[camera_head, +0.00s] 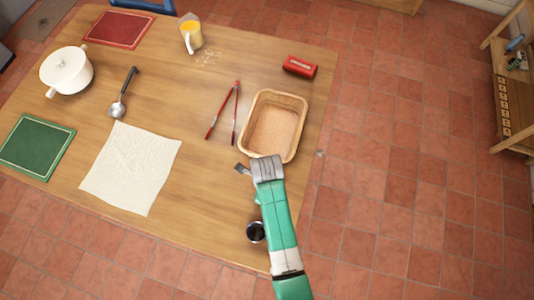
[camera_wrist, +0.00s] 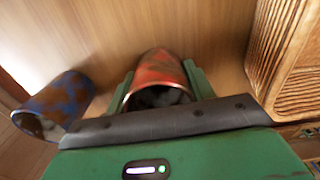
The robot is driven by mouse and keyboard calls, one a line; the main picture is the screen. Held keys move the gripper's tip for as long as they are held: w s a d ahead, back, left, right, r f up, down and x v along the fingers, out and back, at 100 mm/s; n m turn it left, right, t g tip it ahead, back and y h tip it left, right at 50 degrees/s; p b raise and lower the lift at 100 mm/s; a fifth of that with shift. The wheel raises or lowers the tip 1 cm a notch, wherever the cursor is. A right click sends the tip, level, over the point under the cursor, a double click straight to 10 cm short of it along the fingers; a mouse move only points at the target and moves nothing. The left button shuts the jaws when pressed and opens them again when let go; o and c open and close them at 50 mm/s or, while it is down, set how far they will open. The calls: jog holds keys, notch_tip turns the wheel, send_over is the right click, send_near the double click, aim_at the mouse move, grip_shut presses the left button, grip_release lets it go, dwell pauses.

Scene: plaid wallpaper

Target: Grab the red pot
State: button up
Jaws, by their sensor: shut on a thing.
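The red pot (camera_wrist: 160,72), small and rust-mottled with a dark hollow mouth, lies between the two green fingers of my gripper (camera_wrist: 163,78) in the wrist view. The gripper is shut on it. In the head view my gripper (camera_head: 245,169) is over the table just below the basket, largely covered by my wrist, and the red pot is hidden there. A blue, rust-mottled pot (camera_wrist: 58,103) is to the left of the gripper in the wrist view. A dark small pot (camera_head: 256,232) stands left of my arm in the head view.
A wicker basket (camera_head: 298,112) is close beyond the gripper; its ribbed side (camera_wrist: 285,50) fills the wrist view's right. Red tongs (camera_head: 214,118), a red box (camera_head: 300,67), a cream cloth (camera_head: 130,167), a ladle (camera_head: 118,109) and a white lidded pot (camera_head: 67,72) are on the table.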

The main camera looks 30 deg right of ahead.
notch_tip(320, 180, up, 10)
jog(key=p, duration=0.2)
jog(key=shift+p, duration=0.3)
